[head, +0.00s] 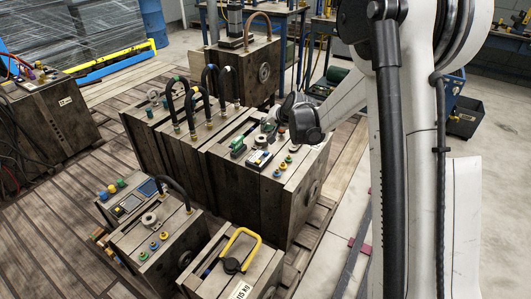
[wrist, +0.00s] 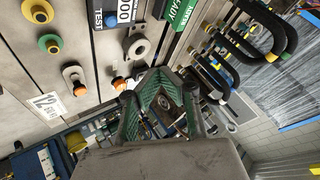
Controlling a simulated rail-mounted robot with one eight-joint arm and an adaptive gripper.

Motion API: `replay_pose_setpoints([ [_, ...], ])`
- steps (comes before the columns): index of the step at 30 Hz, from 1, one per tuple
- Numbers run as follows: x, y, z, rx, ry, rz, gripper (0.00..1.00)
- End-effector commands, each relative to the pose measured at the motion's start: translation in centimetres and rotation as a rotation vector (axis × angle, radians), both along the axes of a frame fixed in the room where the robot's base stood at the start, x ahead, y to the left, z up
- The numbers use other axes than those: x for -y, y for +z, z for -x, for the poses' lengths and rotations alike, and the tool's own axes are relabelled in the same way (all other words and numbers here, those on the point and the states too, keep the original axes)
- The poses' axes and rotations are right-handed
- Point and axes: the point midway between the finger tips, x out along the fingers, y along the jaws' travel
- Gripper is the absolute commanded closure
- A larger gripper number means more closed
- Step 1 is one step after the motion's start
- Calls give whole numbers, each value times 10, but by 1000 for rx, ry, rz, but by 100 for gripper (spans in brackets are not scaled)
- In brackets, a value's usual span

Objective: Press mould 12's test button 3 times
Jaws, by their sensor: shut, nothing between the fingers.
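Mould 12 (wrist: 75,35), with a "12" plate on its edge, fills the upper left of the wrist view. It is a grey-brown block in the head view (head: 240,185). In the head view my dark gripper (head: 272,122) hides part of the top.
A green "READY" tag (wrist: 182,14), a grey ring (wrist: 140,47) and several coloured fittings (wrist: 49,43) are on the mould top. Tall black hoses (head: 190,100) stand on the neighbouring moulds. A mould with a yellow handle (head: 243,240) is in front.

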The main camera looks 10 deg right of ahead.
Motion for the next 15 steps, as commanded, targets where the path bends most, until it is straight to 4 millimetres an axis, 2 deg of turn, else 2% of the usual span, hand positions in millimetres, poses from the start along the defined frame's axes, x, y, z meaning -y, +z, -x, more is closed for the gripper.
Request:
replay_pose_setpoints([
  [8,0,-13,0,0,0,0,100],
  [15,0,-40,0,0,0,0,100],
])
